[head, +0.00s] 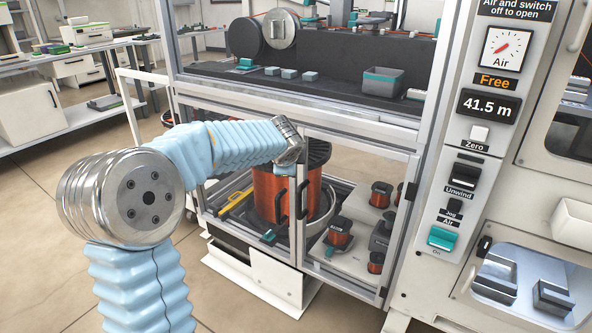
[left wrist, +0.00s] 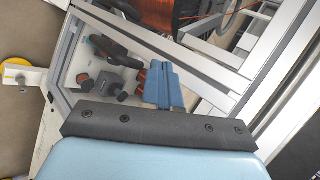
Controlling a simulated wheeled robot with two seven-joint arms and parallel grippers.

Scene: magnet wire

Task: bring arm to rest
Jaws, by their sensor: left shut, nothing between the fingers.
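My left arm, in a pale blue sleeve, comes in from the left in the head view and reaches toward the cabinet front. Its metal wrist end (head: 288,140) is in front of the upper part of the lower cabinet doors, overlapping the big copper wire spool (head: 270,195) in the picture. The fingers cannot be made out there. In the left wrist view my left gripper (left wrist: 162,68) shows two blue fingers pressed together, empty, with the cabinet's frame and shelf beyond. My right gripper is in neither view.
The lower cabinet has black door handles (head: 281,206) and small copper spools (head: 381,194) behind its right door. Above is a dark bench with a grey bin (head: 383,81). At right stands a control panel (head: 462,160) reading 41.5 m. The floor (head: 50,215) at left is open.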

